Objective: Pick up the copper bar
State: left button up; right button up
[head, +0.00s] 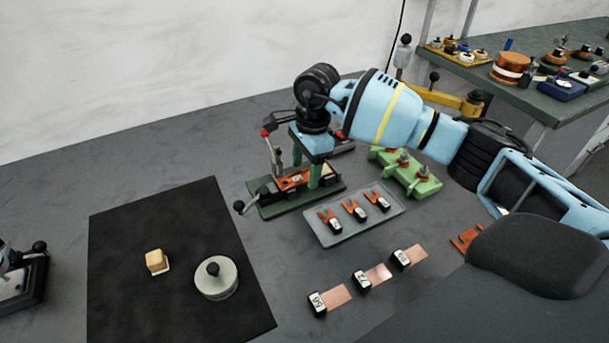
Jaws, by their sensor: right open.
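My left gripper is not in view.
A grey tray (325,236) with forked copper pieces lies in front of the fixture. Copper strips with black numbered blocks (337,296) lie nearer. A green block (421,187) stands right. A black mat (125,220) holds a wooden block (155,261) and a knobbed metal disc (216,280).

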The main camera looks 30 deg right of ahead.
aim_at(306, 175)
jog(key=c, duration=1.2)
jog(key=shift+r, duration=0.1)
jog(key=shift+r, duration=0.55)
notch_tip(306, 175, up, 2)
jog(key=shift+r, duration=0.2)
jog(key=s+a, duration=0.3)
jog(key=s, duration=0.4)
jog(key=s+a+r+b, duration=0.1)
jog(key=s+a, duration=0.3)
jog(key=s, duration=0.3)
jog(key=shift+s+r, duration=0.2)
